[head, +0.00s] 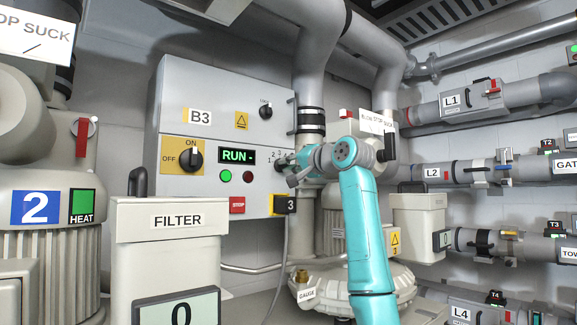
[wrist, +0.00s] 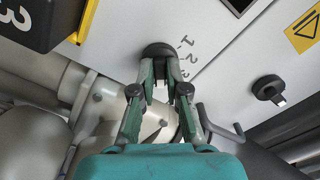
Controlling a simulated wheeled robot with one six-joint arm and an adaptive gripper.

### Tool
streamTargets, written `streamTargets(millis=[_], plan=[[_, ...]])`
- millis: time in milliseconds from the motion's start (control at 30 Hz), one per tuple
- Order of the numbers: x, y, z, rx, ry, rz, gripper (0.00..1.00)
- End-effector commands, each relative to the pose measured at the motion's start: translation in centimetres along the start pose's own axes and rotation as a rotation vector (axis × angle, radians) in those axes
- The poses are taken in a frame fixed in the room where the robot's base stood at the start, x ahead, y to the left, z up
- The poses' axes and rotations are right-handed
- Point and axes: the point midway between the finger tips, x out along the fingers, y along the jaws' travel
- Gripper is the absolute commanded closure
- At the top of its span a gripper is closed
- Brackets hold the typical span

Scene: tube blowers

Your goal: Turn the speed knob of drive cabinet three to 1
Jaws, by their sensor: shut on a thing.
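Drive cabinet B3 (head: 225,95) is a grey box on the wall with a lit display reading RUN - (head: 237,156). Its dark round speed knob (wrist: 158,49) sits on the cabinet face, with printed numbers including 1, 2 and 3 beside it in the wrist view. My gripper (wrist: 161,80) has its two fingers closed on the knob, one on each side. In the head view my gripper (head: 290,168) reaches the cabinet's right edge and largely hides the knob.
The cabinet also carries an ON/OFF switch (head: 190,157), a red STOP label (head: 237,205) and a small upper selector (head: 266,111). A black box marked 3 (head: 284,204) sits below the knob. Grey pipes (head: 311,90) stand close on the right. A FILTER housing (head: 170,245) stands in front.

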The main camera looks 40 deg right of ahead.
Motion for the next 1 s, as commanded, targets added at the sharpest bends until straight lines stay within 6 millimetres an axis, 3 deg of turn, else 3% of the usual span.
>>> streamTargets(millis=[1000], plan=[[0.01,-0.03,0.05,-0.966,-0.001,0.001,1.0]])
